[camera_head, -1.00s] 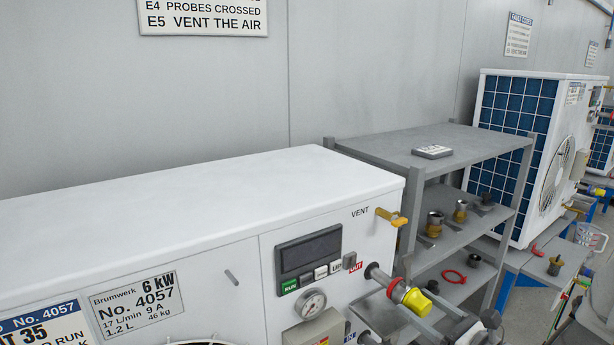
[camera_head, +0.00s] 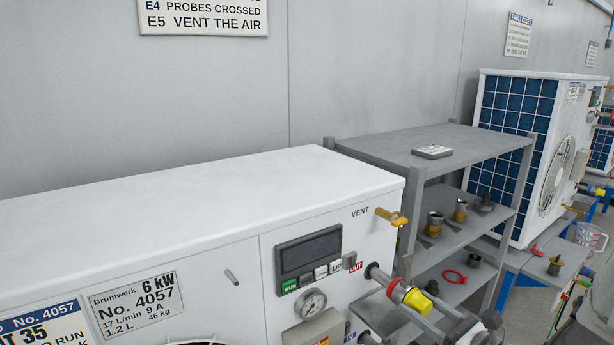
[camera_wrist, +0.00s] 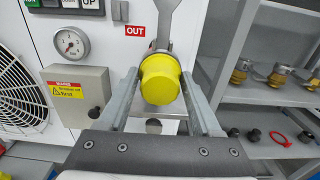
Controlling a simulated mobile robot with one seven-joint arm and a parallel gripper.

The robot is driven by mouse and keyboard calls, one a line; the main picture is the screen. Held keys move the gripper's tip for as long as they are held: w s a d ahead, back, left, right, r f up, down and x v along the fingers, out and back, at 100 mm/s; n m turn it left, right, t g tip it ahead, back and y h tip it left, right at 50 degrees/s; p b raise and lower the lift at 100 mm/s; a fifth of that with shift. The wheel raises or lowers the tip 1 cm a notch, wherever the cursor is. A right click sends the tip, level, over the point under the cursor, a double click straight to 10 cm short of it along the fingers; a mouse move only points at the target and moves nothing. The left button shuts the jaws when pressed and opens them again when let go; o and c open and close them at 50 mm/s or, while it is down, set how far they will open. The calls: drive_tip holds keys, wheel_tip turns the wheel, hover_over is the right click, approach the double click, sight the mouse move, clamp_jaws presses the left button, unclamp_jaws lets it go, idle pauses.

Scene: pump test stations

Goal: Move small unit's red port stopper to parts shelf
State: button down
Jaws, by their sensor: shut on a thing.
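The yellow stopper (camera_head: 416,300) is at the OUT port on the front of the white unit, by the red label. It also shows in the wrist view (camera_wrist: 161,80) as a round yellow cap, just below the OUT label. My gripper (camera_wrist: 159,77) is shut on it, with one finger on each side. In the head view my gripper (camera_head: 420,303) reaches it from the lower right. I cannot tell whether the stopper is still seated on its port. The grey parts shelf (camera_head: 452,143) stands right of the unit; its lower boards are partly hidden.
Brass fittings (camera_head: 436,220) and dark parts stand on the middle board; a red ring (camera_head: 454,277) lies lower. A small sign plate (camera_head: 432,152) lies on the otherwise clear top. The brass VENT valve (camera_head: 391,216) sticks out above the stopper. Another unit (camera_head: 515,140) stands behind.

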drive_tip(key=shift+v, duration=1.75)
drive_tip(key=shift+p+v, duration=0.3)
drive_tip(key=shift+v, duration=1.15)
drive_tip(key=shift+a, duration=0.1)
